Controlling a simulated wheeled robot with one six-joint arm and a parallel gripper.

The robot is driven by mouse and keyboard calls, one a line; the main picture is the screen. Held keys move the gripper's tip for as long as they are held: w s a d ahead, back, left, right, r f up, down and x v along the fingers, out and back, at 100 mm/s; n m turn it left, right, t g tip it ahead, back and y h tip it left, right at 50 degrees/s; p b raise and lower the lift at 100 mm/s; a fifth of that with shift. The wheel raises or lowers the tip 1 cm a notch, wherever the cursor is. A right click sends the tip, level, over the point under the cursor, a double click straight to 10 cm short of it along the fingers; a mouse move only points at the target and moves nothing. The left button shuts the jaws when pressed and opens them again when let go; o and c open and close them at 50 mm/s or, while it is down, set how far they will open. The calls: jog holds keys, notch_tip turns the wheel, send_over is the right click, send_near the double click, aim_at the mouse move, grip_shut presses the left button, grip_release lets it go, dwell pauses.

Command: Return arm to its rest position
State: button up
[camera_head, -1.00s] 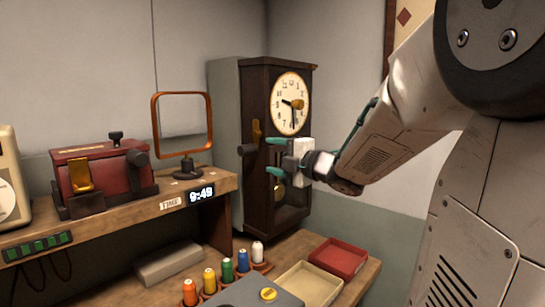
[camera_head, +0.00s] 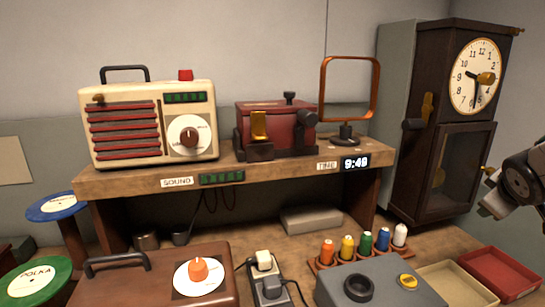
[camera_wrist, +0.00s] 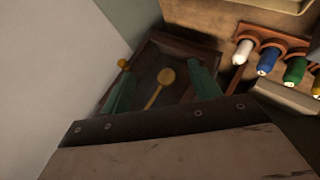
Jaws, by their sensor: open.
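Part of my arm's wrist (camera_head: 518,188) shows at the right edge of the head view, right of the tall clock. My fingertips cannot be made out there. In the wrist view my gripper (camera_wrist: 160,72) has two green fingers spread apart with nothing held between them. Beyond the fingers is the dark clock case, with its brass pendulum (camera_wrist: 158,88) in the gap. I cannot tell the exact distance, but no contact shows.
The clock (camera_head: 440,150) stands at the back right. A shelf (camera_head: 270,172) carries a radio (camera_head: 155,145), a red device (camera_head: 275,130) and a framed stand. Spools (camera_head: 365,243), a grey box (camera_head: 385,285) and trays (camera_head: 500,272) occupy the bench.

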jog(key=s+a+f+m+g+y, duration=0.1)
jog(key=s+a+g+y, duration=0.2)
jog(key=s+a, duration=0.6)
jog(key=s+a+f+m+g+y, duration=0.2)
jog(key=s+a, duration=0.8)
jog(key=a, duration=0.6)
jog(key=shift+s+a+f+m+g+y, duration=0.2)
jog(key=shift+m+g+y, duration=0.1)
jog(key=shift+g+y, duration=0.55)
